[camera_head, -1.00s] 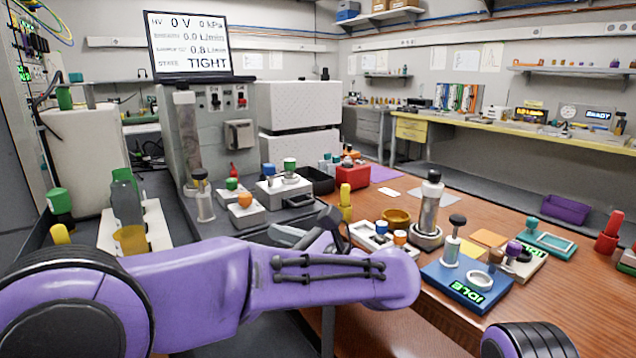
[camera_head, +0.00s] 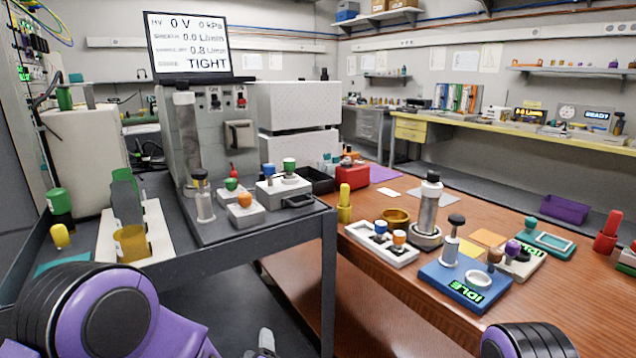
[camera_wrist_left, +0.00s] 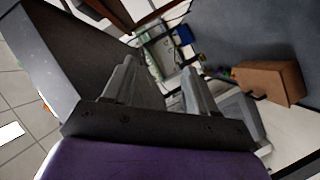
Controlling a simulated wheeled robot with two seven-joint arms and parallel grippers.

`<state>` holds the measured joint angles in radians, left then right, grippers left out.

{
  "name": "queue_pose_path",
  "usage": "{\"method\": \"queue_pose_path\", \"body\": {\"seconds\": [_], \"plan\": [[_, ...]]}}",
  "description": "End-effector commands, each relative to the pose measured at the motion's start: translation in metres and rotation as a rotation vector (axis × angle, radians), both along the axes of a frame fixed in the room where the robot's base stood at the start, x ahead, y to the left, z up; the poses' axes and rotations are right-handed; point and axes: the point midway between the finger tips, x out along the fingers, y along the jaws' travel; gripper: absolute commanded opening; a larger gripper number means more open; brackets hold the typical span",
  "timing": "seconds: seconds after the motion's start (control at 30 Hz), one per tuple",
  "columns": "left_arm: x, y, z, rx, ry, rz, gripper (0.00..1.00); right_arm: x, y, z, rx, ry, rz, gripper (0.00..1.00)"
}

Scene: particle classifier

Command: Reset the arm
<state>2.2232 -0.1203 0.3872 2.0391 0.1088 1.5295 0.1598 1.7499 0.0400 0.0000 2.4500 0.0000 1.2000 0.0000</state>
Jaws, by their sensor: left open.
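My purple left arm folds down at the lower left of the head view. A small part of my left gripper (camera_head: 263,342) shows low at the bottom edge, below the grey bench and apart from it. In the left wrist view the two grey fingers of my left gripper (camera_wrist_left: 157,82) stand apart with nothing between them. My right gripper is out of view; only a dark round part of my right arm shows at the lower right.
The grey bench (camera_head: 285,229) holds a white instrument, vials and small blocks. The brown table (camera_head: 345,285) to the right carries a blue base (camera_head: 440,282), a metal cylinder (camera_head: 428,210) and a white tray (camera_head: 365,244). Open space lies below the bench's front edge.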

Motion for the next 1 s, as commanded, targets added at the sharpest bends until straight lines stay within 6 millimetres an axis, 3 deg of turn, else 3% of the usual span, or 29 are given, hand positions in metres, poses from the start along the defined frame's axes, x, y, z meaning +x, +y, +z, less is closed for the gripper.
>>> {"method": "queue_pose_path", "body": {"seconds": [0.03,0.1,0.23,0.4,0.6,0.67,0.7,1.0], "plan": [[-0.024,0.018,-0.039,0.086,0.127,-0.039,0.57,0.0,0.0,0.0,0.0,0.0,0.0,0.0],[-0.062,0.041,-0.085,0.193,0.299,-0.099,0.57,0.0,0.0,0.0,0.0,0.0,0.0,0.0],[-0.142,0.084,-0.151,0.324,0.59,-0.192,0.57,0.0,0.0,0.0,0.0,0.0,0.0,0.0],[-0.237,0.128,-0.193,0.383,0.865,-0.238,0.57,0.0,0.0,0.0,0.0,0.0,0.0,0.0],[-0.327,0.171,-0.215,0.401,1.088,-0.202,0.57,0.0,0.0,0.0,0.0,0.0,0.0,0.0],[-0.353,0.174,-0.225,0.393,1.149,-0.201,0.57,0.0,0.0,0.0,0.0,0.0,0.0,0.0],[-0.347,0.173,-0.196,0.395,1.136,-0.201,0.57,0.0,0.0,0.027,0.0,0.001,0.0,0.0],[-0.345,0.173,-0.098,0.394,1.13,-0.2,0.57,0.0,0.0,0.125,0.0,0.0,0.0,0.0]]}}
